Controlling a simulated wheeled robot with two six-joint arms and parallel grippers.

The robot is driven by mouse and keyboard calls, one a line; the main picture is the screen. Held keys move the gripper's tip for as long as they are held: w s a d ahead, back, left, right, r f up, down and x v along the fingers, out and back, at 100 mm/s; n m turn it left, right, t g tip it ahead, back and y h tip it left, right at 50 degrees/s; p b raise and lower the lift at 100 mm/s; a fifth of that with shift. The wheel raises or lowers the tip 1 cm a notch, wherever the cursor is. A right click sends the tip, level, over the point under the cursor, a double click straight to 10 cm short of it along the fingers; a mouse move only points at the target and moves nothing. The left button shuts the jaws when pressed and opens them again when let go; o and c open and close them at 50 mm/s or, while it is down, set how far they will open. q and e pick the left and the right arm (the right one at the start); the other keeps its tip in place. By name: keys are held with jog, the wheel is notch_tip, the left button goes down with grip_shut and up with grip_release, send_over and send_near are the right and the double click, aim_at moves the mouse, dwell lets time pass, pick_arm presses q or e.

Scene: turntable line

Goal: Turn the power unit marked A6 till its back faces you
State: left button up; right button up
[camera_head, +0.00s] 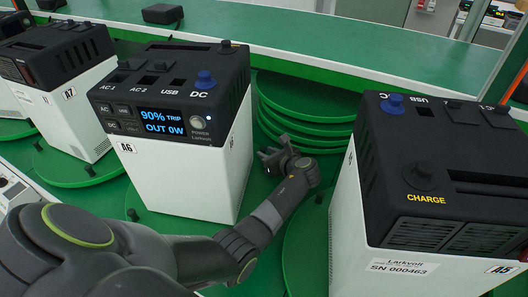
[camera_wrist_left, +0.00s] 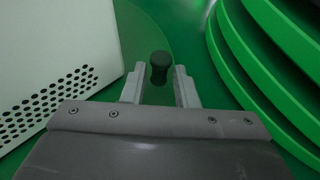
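The power unit marked A6 (camera_head: 180,130) is a white box with a black top. Its lit display, reading 90% and OUT 0W, and its A6 label face toward me. My left gripper (camera_head: 268,158) is low beside its right side. In the left wrist view the gripper (camera_wrist_left: 160,88) is open, and a dark upright knob (camera_wrist_left: 159,66) stands between or just beyond its fingertips, on a green disc (camera_wrist_left: 150,28). The white vented side of a unit (camera_wrist_left: 50,60) is left of the fingers. Most of the disc under A6 is hidden. My right gripper is not in view.
Stacked green discs (camera_head: 305,110) stand close right of the gripper. Unit A5 (camera_head: 420,200) is at right, its CHARGE port, vents and serial label facing me. Unit A7 (camera_head: 65,85) stands at left on a green disc (camera_head: 80,165). A green counter (camera_head: 300,40) runs behind.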

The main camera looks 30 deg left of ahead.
pick_arm(q)
jog(key=v, duration=0.4)
jog(key=shift+s+d+r, duration=0.1)
jog(key=shift+s+d, duration=0.05)
jog(key=shift+d, duration=0.2)
